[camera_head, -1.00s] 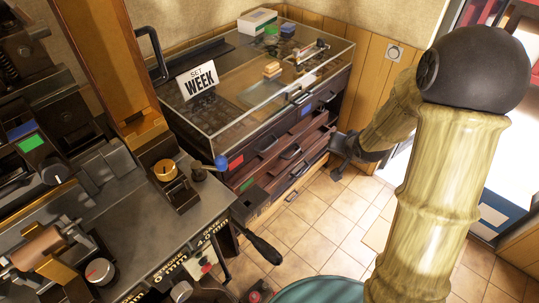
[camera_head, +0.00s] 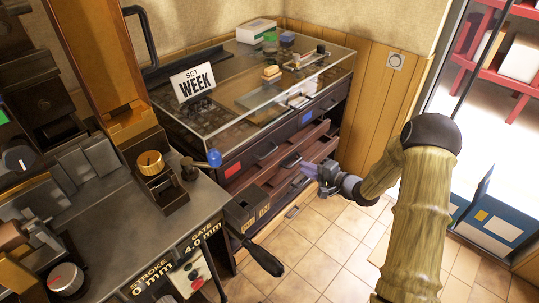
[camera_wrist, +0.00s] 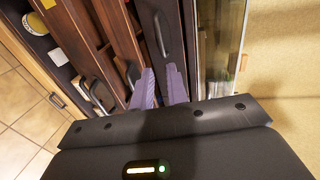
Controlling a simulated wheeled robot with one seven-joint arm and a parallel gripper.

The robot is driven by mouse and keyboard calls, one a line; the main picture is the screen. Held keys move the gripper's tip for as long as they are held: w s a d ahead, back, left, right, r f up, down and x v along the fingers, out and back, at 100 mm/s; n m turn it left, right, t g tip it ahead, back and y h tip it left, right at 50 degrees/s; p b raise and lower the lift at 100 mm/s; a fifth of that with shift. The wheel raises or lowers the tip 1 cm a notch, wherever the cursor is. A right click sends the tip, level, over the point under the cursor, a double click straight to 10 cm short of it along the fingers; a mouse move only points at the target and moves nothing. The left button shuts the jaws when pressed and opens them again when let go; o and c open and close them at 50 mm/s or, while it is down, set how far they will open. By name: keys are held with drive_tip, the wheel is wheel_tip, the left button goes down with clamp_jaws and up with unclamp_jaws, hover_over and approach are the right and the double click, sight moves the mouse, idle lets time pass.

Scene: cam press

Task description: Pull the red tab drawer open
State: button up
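The red tab (camera_head: 232,169) is on a dark drawer front at the left part of the glass-topped cabinet in the head view. That drawer looks shut. My gripper (camera_head: 316,170) is in front of the right-hand drawers, well to the right of the red tab. In the wrist view my gripper's two purple fingers (camera_wrist: 160,72) are apart with nothing held between them. They point at the drawer fronts near a dark bar handle (camera_wrist: 162,34). The red tab cannot be made out in the wrist view. Whether the fingers touch the cabinet cannot be told.
A blue tab (camera_head: 307,117) marks another drawer. Brown lower drawers (camera_head: 303,148) stick out near my gripper. The tiled floor (camera_head: 325,240) before the cabinet is mostly clear.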

sight(270, 152)
drive_tip(key=x, duration=1.7)
drive_tip(key=shift+w+a+f+b, duration=0.1)
drive_tip(key=shift+w+a+b, duration=0.05)
drive_tip(key=shift+b, duration=0.25)
drive_tip(key=shift+c, duration=0.5)
clamp_jaws()
